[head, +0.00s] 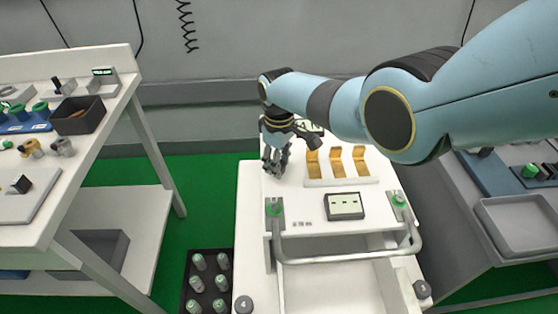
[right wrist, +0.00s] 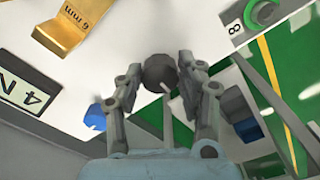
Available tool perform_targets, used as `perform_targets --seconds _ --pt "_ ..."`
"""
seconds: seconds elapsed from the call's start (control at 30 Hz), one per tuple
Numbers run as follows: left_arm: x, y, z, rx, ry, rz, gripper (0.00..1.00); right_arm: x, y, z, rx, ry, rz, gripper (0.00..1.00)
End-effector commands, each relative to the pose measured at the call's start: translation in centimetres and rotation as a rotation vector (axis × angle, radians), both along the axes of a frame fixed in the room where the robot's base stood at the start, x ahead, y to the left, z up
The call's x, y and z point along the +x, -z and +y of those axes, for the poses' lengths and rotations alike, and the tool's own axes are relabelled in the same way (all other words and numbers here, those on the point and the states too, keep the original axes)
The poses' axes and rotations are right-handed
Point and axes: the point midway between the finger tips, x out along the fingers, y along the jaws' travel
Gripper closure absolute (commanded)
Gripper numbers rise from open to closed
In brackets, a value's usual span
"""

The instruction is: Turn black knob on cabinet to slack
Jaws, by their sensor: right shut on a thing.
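The white cabinet (head: 250,210) stands in the middle of the head view. My right gripper (head: 274,168) reaches down to the far left part of its top. In the right wrist view, my right gripper (right wrist: 173,82) has its two fingers closed on either side of the round black knob (right wrist: 160,68). A short white mark shows on the knob's near side. In the head view the gripper hides the knob. Any slack marking around the knob cannot be read. My left gripper is not in view.
Upright gold pieces (head: 337,161) stand on a white block right of my gripper. A small display (head: 345,206) and a grey handle bar (head: 345,257) lie nearer. Side tables (head: 65,190) flank the cabinet. A black crate (head: 207,260) with several canisters sits on the floor.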

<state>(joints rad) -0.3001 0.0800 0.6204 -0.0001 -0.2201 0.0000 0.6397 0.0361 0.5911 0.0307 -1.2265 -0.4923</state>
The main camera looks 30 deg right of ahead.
Motion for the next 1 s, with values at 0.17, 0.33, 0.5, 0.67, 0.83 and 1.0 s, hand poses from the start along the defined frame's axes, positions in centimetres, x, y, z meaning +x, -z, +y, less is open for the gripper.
perform_targets --seconds 0.17,0.33,0.5,0.67,0.83,1.0 --pt "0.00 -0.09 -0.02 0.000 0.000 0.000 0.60 0.07 -0.04 -0.01 0.000 -0.050 -0.002 0.94" --pt "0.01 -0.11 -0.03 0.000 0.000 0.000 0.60 0.07 -0.02 -0.01 0.000 -0.069 -0.002 0.94" --pt "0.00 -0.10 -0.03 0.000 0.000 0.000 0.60 0.08 -0.02 0.00 0.000 -0.072 -0.002 0.94" --pt "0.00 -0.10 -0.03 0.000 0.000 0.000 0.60 0.08 -0.02 0.00 0.000 -0.072 -0.002 0.94" --pt "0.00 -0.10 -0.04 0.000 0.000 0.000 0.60 0.07 -0.02 0.00 0.001 -0.071 -0.002 0.45" --pt "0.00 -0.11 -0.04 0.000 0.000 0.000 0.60 0.06 -0.02 0.00 0.000 -0.071 -0.001 0.39"
